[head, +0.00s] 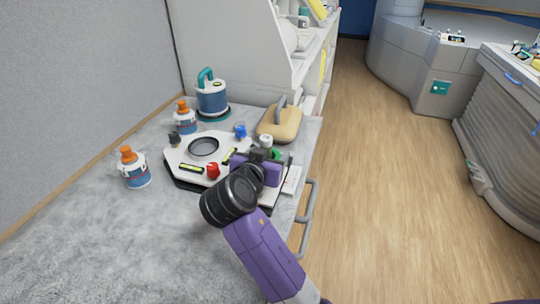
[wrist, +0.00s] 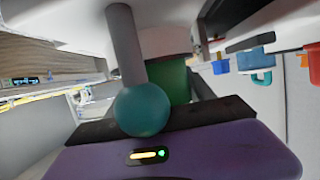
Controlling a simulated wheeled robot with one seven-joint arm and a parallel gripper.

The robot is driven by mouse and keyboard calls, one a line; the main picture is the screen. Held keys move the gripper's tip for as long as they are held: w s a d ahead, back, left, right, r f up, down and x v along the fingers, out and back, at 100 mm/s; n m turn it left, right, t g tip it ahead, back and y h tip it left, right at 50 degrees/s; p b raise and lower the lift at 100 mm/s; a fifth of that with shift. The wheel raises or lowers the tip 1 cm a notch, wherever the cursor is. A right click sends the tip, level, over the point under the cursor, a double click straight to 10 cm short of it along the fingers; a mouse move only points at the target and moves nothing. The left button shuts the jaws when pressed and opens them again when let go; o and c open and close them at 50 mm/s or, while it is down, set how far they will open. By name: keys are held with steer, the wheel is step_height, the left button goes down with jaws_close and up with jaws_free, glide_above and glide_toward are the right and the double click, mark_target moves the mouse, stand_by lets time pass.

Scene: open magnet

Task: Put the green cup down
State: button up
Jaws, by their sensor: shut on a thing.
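The green cup (head: 277,154) shows as a small green patch at my gripper (head: 268,157), over the right edge of the white tray-like board (head: 185,153). My gripper is shut on it, and its purple body hides most of the cup. In the wrist view the green cup (wrist: 181,82) is a green cylinder with a pale rim, beyond the dark fingers. A grey rod with a teal ball (wrist: 141,110) partly covers it there. I cannot tell whether the cup touches the board.
Red (head: 213,170), blue (head: 240,131) and black (head: 175,138) small pieces stand on the board. Two orange-capped bottles (head: 136,168), a blue canister (head: 212,98) and a tan block with a handle (head: 279,123) surround it. The grey counter (head: 100,240) is clear at the front left.

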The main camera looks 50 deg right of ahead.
steer(key=o, duration=1.6)
steer(key=shift+f, duration=0.55)
steer(key=shift+c, duration=0.2)
steer(key=shift+s+f, duration=0.1)
steer(key=shift+r, duration=0.2)
steer(key=v, duration=0.6)
steer(key=r+v, duration=0.1)
steer(key=v, duration=0.5)
steer(key=shift+r, duration=0.25)
